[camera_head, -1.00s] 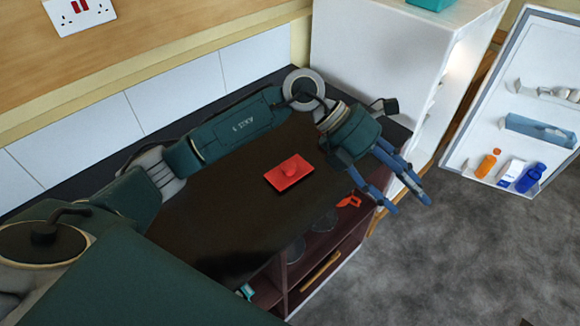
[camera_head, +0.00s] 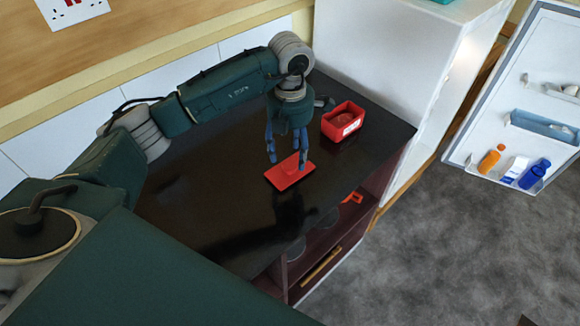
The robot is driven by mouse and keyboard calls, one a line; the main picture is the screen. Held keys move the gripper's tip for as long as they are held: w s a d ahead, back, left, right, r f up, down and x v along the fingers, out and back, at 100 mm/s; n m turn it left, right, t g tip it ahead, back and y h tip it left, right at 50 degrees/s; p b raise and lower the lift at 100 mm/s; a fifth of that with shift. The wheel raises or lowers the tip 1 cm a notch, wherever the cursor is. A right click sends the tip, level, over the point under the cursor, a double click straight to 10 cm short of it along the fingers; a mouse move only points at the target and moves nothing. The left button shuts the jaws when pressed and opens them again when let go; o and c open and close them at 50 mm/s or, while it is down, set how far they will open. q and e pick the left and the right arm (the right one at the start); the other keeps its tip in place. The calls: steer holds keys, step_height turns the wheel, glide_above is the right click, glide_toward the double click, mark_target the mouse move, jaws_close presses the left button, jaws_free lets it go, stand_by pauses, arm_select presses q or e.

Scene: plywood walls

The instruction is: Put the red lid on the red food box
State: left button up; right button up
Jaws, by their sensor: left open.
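The red lid (camera_head: 289,176) lies flat on the dark worktop (camera_head: 215,205), in the middle of the head view. Its centre is partly behind a finger of my left gripper. My left gripper (camera_head: 287,162) points down over the lid with its blue fingers open, one to each side of the lid's middle. Whether the fingers touch the lid I cannot tell. The red food box (camera_head: 345,122) stands on the worktop behind and to the right of the lid, with its open top showing and a pale label on its side. My right gripper is not in view.
A white fridge (camera_head: 375,75) stands at the worktop's right end, its door (camera_head: 520,110) open with bottles on the shelves. Below the worktop's front edge is an open cupboard with a red item (camera_head: 352,198) inside. The worktop's front part is clear.

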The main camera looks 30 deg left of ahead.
mark_target(290, 164)
arm_select(q)
step_height(290, 164, down, 3)
steer(key=shift+w+a+f+p, duration=0.1)
steer(key=shift+f+p, duration=0.1)
steer(key=shift+p, duration=0.55)
steer(key=shift+f, duration=0.25)
steer(key=c, duration=1.1)
steer(key=shift+o, duration=0.2)
steer(key=shift+r, duration=0.1)
